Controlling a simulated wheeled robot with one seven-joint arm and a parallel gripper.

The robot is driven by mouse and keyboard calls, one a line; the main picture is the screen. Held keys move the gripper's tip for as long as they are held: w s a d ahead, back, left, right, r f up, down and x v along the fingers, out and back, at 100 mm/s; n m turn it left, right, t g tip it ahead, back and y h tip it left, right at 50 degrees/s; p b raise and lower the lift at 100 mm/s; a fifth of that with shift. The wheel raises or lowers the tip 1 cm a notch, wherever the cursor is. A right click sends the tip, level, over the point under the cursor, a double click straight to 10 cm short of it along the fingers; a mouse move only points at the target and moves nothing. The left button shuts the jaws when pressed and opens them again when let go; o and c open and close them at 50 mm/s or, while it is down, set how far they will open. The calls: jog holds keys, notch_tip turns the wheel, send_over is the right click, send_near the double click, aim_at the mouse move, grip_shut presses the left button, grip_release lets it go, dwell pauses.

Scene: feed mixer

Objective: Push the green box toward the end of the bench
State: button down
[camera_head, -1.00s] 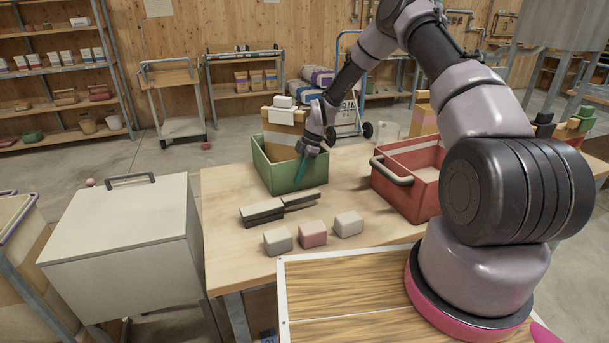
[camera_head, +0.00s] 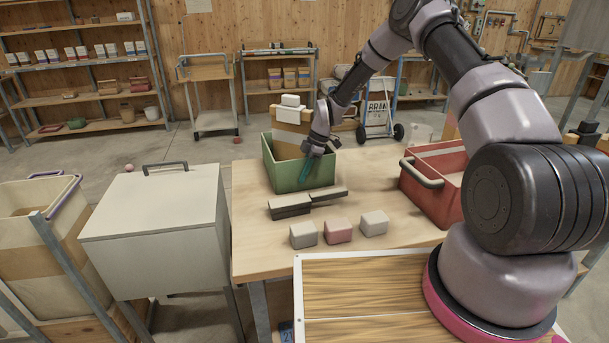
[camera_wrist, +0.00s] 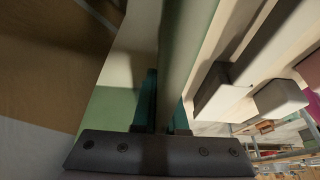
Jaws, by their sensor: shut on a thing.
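The green box (camera_head: 283,174) is an open bin near the far left corner of the wooden bench (camera_head: 262,233). A tan carton with white pieces on top (camera_head: 291,128) stands in it. My gripper (camera_head: 306,172) reaches down at the box's right side. In the wrist view the teal fingers of my gripper (camera_wrist: 165,105) sit on either side of the green box's wall (camera_wrist: 180,50) and are shut on it. My gripper hides part of the box's right side.
Dark grey bars (camera_head: 305,201) lie just in front of the box. Several small blocks, one of them pink (camera_head: 338,232), sit nearer. A red bin (camera_head: 432,190) stands to the right. A white lidded cabinet (camera_head: 155,215) stands left of the bench, across a gap.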

jog(key=c, duration=0.9)
grip_release()
jog(key=v, duration=1)
jog(key=shift+d+r, duration=0.1)
jog(key=shift+r, duration=0.3)
